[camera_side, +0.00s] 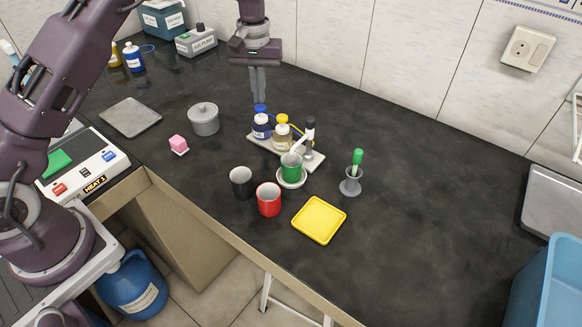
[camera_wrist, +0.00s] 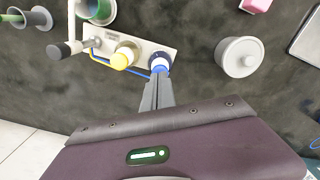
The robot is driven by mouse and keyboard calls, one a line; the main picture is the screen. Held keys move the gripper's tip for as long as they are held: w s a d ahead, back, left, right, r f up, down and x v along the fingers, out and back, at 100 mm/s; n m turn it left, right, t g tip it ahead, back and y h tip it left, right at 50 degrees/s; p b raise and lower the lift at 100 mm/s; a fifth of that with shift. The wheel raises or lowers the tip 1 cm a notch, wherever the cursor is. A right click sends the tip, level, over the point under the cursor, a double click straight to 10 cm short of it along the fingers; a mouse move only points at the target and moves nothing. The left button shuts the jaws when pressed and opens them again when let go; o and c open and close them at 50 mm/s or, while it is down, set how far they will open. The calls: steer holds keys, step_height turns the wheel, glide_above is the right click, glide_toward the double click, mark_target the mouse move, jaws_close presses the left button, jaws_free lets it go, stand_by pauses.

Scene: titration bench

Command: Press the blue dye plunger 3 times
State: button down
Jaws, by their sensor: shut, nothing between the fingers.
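The blue dye plunger (camera_side: 261,108) tops a dark blue bottle (camera_side: 261,128) at the left end of a white dispenser base (camera_side: 314,162). My gripper (camera_side: 259,100) points down with its fingers shut and empty, its tips just above or at the plunger. In the wrist view the tips of my gripper (camera_wrist: 161,78) overlap the near edge of the blue plunger (camera_wrist: 160,63), so I cannot tell whether they touch. A yellow plunger (camera_side: 281,120) stands beside it, also seen in the wrist view (camera_wrist: 121,60). A green cup (camera_side: 291,172) sits under the spout.
A black cup (camera_side: 241,183) and a red cup (camera_side: 269,204) stand in front of the dispenser. A grey lidded pot (camera_side: 204,123) is to its left. A yellow tray (camera_side: 319,220) and a green-topped holder (camera_side: 351,184) are to the right.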

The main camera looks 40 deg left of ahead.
steer(key=shift+f, duration=1.4)
steer(key=shift+r, duration=1.5)
step_height(320, 180, up, 5)
steer(key=shift+r, duration=0.5)
